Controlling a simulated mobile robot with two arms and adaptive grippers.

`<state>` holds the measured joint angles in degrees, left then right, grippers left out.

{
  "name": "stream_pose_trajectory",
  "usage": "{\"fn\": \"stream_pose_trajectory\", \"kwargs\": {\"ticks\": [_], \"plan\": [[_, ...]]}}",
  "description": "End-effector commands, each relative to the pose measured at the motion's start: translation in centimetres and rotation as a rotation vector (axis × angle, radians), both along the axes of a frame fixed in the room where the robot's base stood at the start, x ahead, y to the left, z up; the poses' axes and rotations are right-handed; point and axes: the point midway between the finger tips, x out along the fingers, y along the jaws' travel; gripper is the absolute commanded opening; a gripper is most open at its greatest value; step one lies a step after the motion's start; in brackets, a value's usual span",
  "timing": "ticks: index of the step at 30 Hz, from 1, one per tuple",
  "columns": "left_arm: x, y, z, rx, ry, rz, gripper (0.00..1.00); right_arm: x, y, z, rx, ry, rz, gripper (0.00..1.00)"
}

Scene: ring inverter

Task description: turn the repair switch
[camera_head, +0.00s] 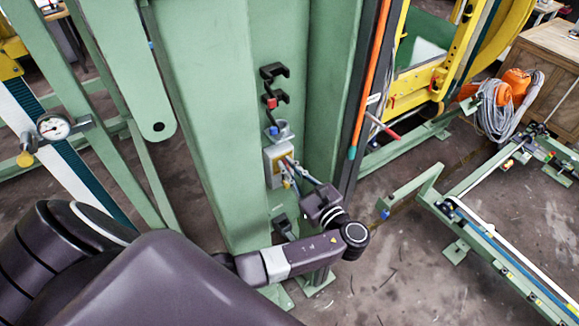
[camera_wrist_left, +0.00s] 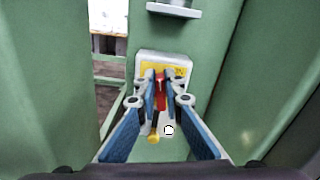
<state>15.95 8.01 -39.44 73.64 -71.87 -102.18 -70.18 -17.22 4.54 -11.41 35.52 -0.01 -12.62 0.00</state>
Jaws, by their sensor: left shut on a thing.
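The repair switch is a grey box with a yellow plate (camera_head: 273,165) on the green column in the head view. In the left wrist view the switch box (camera_wrist_left: 146,62) is straight ahead, with a red handle (camera_wrist_left: 161,90) at its middle. My left gripper (camera_head: 287,163) reaches the front of the box from below right. In the wrist view the left gripper (camera_wrist_left: 161,79) has its fingertips on either side of the red handle and is shut on it. The fingers hide part of the yellow plate. The right gripper is not in view.
Black hooks (camera_head: 273,72) and a small red part sit on the column above the switch. A grey bracket (camera_wrist_left: 174,9) juts out above the box. Green column walls stand close on both sides. A green frame (camera_head: 490,235) lies at the right.

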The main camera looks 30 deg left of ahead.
Motion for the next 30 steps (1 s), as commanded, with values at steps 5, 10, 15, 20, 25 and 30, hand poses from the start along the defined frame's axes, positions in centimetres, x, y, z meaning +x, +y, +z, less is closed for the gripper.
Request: {"fn": "stream_pose_trajectory", "kwargs": {"ticks": [5, 10, 15, 20, 25, 30], "plan": [[-0.3, 0.1, -0.3, -0.063, -0.147, 0.001, 0.0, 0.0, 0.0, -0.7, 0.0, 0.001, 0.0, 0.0], [-0.6, 0.2, -0.6, -0.126, -0.298, -0.001, 0.0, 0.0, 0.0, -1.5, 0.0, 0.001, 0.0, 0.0], [-0.8, 0.3, -0.8, -0.188, -0.447, 0.0, 0.0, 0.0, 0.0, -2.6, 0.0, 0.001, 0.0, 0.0], [-1.0, 0.4, -1.1, -0.245, -0.588, 0.0, 0.0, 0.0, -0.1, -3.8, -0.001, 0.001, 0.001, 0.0], [-1.2, 0.4, -1.4, -0.309, -0.738, 0.0, 0.0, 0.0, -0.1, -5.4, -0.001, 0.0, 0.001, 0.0], [-1.3, 0.5, -1.8, -0.369, -0.886, 0.001, 0.0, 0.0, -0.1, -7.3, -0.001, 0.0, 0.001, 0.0]]}}
